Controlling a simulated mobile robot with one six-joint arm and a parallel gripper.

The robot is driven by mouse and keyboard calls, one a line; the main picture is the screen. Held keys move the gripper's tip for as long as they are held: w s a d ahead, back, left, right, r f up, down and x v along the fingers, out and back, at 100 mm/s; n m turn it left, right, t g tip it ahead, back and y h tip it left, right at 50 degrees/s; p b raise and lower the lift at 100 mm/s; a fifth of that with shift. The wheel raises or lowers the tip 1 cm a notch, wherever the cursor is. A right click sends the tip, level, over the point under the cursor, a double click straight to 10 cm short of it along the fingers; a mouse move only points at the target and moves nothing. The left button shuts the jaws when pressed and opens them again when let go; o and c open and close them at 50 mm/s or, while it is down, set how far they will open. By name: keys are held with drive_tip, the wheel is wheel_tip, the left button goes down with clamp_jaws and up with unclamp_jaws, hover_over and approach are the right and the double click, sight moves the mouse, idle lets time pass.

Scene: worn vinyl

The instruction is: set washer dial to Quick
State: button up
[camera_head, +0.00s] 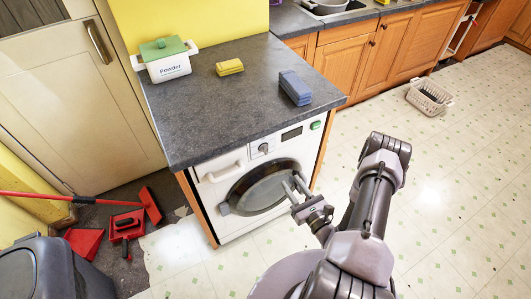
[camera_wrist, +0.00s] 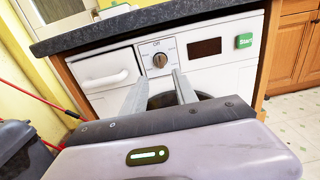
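The white washer (camera_head: 240,176) stands under the dark counter with its round door facing me. Its dial (camera_head: 264,147) is a small round knob on the front panel, and in the wrist view the dial (camera_wrist: 159,60) sits below the word "Off". Other marks around the dial are too small to read. My gripper (camera_head: 292,184) is in front of the washer door, below the dial and apart from it. In the wrist view my gripper's two fingers (camera_wrist: 157,85) are spread open with nothing between them.
A green Start button (camera_wrist: 244,41) and a dark display (camera_wrist: 205,47) are right of the dial; the drawer handle (camera_wrist: 103,78) is left. A powder box (camera_head: 166,60), yellow sponge (camera_head: 229,67) and blue cloth (camera_head: 295,88) rest on the counter. Red cleaning tools (camera_head: 126,226) lie left.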

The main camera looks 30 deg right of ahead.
sight(267, 149)
drive_tip(key=w+b, duration=0.1)
drive_tip(key=w, duration=0.4)
drive_tip(key=w+b, duration=0.1)
drive_tip(key=w, duration=0.5)
drive_tip(key=w+b, duration=0.1)
drive_tip(key=w, duration=0.4)
drive_tip(key=shift+w+a+b, duration=0.15)
drive_tip(key=shift+a+b, duration=0.15)
clamp_jaws()
